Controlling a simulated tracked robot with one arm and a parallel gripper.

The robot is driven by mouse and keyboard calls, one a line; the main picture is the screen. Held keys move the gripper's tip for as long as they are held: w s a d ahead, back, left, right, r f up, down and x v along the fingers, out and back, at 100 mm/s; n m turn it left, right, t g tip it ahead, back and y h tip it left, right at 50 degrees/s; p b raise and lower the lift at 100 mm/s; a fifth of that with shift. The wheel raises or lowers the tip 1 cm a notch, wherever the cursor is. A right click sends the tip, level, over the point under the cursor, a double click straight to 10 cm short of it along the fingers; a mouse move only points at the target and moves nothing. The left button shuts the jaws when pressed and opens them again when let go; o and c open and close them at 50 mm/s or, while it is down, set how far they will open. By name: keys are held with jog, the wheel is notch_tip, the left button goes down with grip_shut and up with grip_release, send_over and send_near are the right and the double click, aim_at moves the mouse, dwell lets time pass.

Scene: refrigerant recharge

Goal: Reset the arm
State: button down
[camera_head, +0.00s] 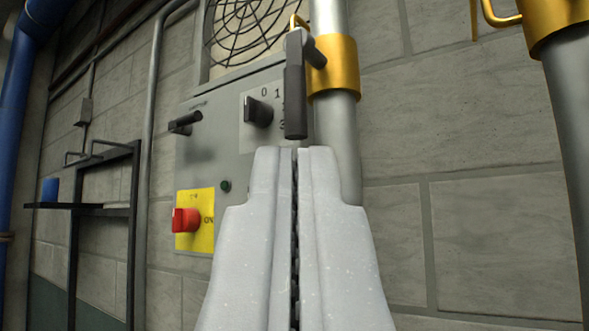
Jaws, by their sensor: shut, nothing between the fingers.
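My gripper (295,152) shows in the lower middle of the head view, pointing up and away. Its two pale grey fingers are shut against each other with only a thin dark seam between them, and nothing is held. Behind the fingertips is a grey control box (196,155) on the wall. A black lever handle (295,88) hangs down just above the fingertips in the picture. I cannot tell whether the fingertips touch it. The fingers hide the lower right part of the box.
The box carries a black rotary knob (258,111), another black knob (185,122) and a red switch (186,220) on a yellow plate. A silver pipe (345,140) with a gold collar (334,68) stands right behind the fingers. A black shelf frame (75,207) is at left. Bare wall (490,230) lies right.

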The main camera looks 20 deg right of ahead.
jog(key=w+a+r+m+g+y, duration=0.2)
jog(key=w+m+g+y, duration=0.1)
jog(key=w, duration=0.4)
jog(key=a+f+n+g+y, duration=0.3)
jog(key=a+n+y, duration=0.15)
jog(key=a, duration=1.25)
jog(key=s+a+f+n+g, duration=0.1)
jog(key=s+a+f+g, duration=0.1)
jog(key=s+a+f, duration=0.4)
jog(key=s+a+f+n+g, duration=0.1)
jog(key=s+a+f, duration=0.5)
jog(key=f, duration=0.6)
jog(key=shift+s+a+g, duration=0.2)
jog(key=shift+s+g, duration=0.6)
jog(key=shift+s, duration=0.2)
